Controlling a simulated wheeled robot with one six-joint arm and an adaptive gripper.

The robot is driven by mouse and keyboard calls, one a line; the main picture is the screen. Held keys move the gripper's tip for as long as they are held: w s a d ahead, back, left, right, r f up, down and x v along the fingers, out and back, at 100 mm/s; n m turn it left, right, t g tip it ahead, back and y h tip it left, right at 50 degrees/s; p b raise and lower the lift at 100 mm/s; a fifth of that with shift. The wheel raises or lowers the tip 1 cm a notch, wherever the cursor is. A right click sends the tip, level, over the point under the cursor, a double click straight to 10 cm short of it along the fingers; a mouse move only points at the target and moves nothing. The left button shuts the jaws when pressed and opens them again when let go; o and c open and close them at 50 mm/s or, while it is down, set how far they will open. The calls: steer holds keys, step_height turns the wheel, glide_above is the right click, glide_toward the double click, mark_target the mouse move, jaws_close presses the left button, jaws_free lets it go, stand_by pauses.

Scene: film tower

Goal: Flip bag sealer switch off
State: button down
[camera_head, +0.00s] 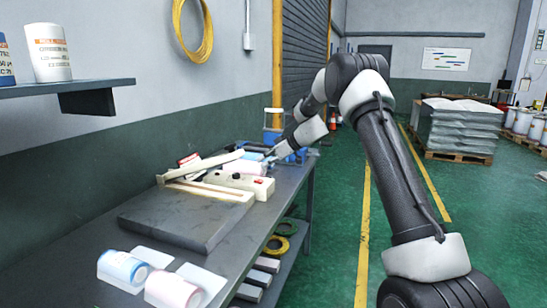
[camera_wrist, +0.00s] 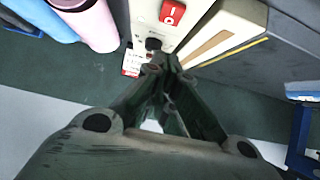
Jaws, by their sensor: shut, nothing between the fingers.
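The cream bag sealer (camera_head: 228,182) sits on the workbench in the head view, its long sealing arm raised. In the wrist view its end face (camera_wrist: 196,12) shows at the top, with a red rocker switch (camera_wrist: 172,14) bearing white marks. Which way the switch is tilted I cannot tell. A dark round knob (camera_wrist: 153,44) sits just below the switch. My gripper (camera_wrist: 160,62) is shut and empty, its fingertips just below the switch and close to the knob; contact is unclear. In the head view my gripper (camera_head: 272,156) is small, beyond the sealer.
The workbench (camera_head: 285,205) carries a grey slab (camera_head: 175,222) in front of the sealer and blue and pink rolls (camera_head: 122,267) at the near end. In the wrist view, blue and pink rolls (camera_wrist: 55,18) lie left of the sealer. The green floor right of the bench is open.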

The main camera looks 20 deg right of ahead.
mark_target(263, 184)
steer(key=f, duration=0.1)
steer(key=a+f, duration=0.1)
steer(key=w+f, duration=0.1)
steer(key=shift+w+a+f, duration=0.1)
steer(key=shift+a+f, duration=0.15)
steer(key=shift+f, duration=0.15)
steer(key=shift+a+f, duration=0.15)
steer(key=shift+f, duration=0.55)
steer(key=shift+w, duration=0.1)
steer(key=shift+w+a+f, duration=0.1)
steer(key=shift+a+f, duration=0.15)
steer(key=shift+f, duration=0.1)
steer(key=shift+d, duration=0.15)
steer(key=shift+s+d+f, duration=0.2)
steer(key=shift+s+d, duration=0.4)
